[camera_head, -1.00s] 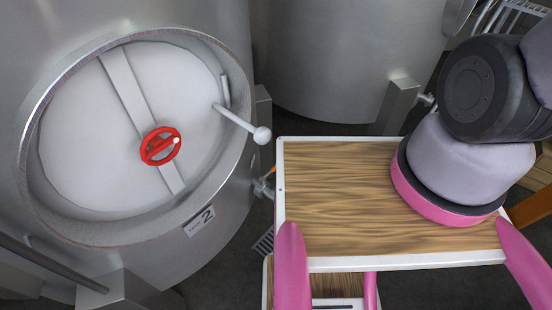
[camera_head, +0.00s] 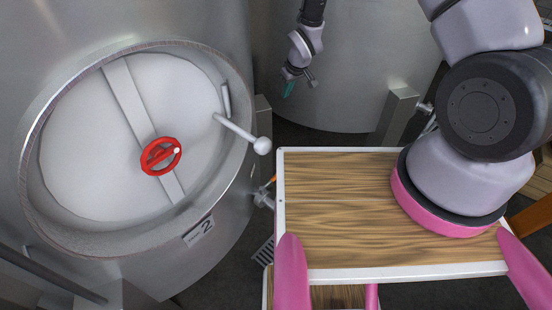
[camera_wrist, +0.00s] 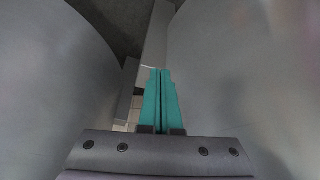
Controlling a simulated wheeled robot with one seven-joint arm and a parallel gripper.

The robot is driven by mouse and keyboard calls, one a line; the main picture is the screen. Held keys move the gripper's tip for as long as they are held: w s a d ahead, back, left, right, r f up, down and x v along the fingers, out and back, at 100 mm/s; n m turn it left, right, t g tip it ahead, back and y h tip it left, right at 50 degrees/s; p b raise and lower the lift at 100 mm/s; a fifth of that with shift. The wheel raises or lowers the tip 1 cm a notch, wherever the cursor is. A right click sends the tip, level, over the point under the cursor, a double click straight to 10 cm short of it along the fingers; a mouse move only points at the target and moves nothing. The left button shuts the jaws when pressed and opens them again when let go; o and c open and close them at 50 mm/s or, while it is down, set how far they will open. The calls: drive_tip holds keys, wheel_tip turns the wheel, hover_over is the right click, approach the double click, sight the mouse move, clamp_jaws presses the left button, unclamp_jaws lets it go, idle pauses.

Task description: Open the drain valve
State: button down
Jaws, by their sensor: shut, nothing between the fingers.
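A small metal valve (camera_head: 263,196) with an orange tip sticks out low on the right side of the tank marked 2 (camera_head: 225,235). The wooden tray top partly borders it, and its exact handle position is too small to tell. My gripper (camera_head: 289,88) hangs at the top centre, above and behind the valve and well apart from it, in front of the rear tank. In the wrist view my gripper (camera_wrist: 160,76) has its teal fingers together and empty, between two curved grey surfaces. The valve cannot be made out in the wrist view.
Tank 2 has a round door with a red handwheel (camera_head: 161,156) and a white ball-ended lever (camera_head: 240,133) jutting right. The rear tank (camera_head: 355,60) has a grey leg (camera_head: 398,112) and another fitting beside it. A floor grate (camera_head: 264,252) lies below the valve.

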sight(273, 180)
drive_tip(key=s+a+f+n, duration=0.1)
drive_tip(key=s+f, duration=0.2)
drive_tip(key=f, duration=0.3)
drive_tip(key=s+a+f+n+g, duration=0.1)
drive_tip(key=s+f, duration=0.2)
drive_tip(key=f, duration=0.4)
drive_tip(key=s+a+f+n, duration=0.1)
drive_tip(key=s+a+f, duration=0.1)
drive_tip(key=f, duration=0.5)
drive_tip(key=shift+s+f+y, duration=0.25)
drive_tip(key=shift+s+y, duration=0.15)
drive_tip(key=shift+s, duration=0.35)
drive_tip(key=shift+f, duration=0.1)
wheel_tip(273, 180, down, 10)
drive_tip(key=shift+d, duration=0.15)
